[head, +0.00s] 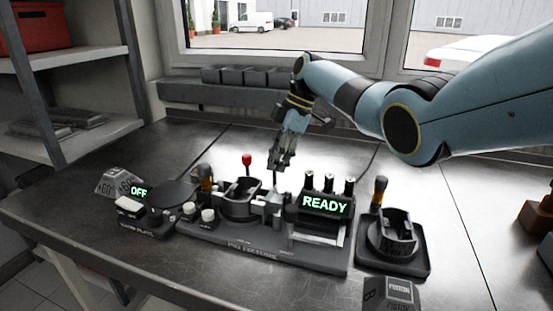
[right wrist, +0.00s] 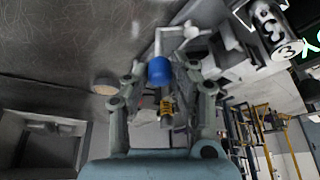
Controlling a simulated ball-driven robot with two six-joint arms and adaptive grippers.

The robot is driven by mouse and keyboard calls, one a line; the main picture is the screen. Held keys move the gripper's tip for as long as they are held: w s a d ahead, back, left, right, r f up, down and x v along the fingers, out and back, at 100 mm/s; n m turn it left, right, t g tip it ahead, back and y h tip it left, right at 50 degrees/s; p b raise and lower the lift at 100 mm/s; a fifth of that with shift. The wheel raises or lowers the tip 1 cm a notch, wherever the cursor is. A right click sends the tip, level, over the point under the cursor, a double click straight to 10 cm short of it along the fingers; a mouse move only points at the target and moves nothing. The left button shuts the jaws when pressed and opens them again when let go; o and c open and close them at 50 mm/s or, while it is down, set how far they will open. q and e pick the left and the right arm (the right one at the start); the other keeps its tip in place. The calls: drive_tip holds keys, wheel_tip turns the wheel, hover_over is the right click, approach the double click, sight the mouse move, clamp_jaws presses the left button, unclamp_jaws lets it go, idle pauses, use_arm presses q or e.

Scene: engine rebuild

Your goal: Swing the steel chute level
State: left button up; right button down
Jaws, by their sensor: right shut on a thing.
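My right gripper (head: 278,163) reaches down over the middle of the pin fixture (head: 253,246), between the red-knobbed lever and the READY display. In the right wrist view its two fingers (right wrist: 160,92) are shut on a blue knob (right wrist: 159,70). A pale bent steel rod (right wrist: 172,33) runs from near the knob. In the head view the knob is hidden by the fingers. A light steel piece (head: 318,236) sits below the READY display (head: 326,203); I cannot tell for sure that it is the chute, nor its tilt. My left gripper is out of view.
A red-knobbed lever (head: 247,160) stands behind the fixture. The warm plate (head: 138,230), with an OFF display, is at left. A black cradle stand (head: 399,246) is at right, with a dark block (head: 390,293) in front. Grey bins (head: 248,76) line the back.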

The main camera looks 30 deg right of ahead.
drive_tip(key=c, duration=1.1)
unclamp_jaws()
drive_tip(key=shift+r, duration=0.15)
drive_tip(key=v, duration=1.1)
drive_tip(key=shift+d+r, duration=0.25)
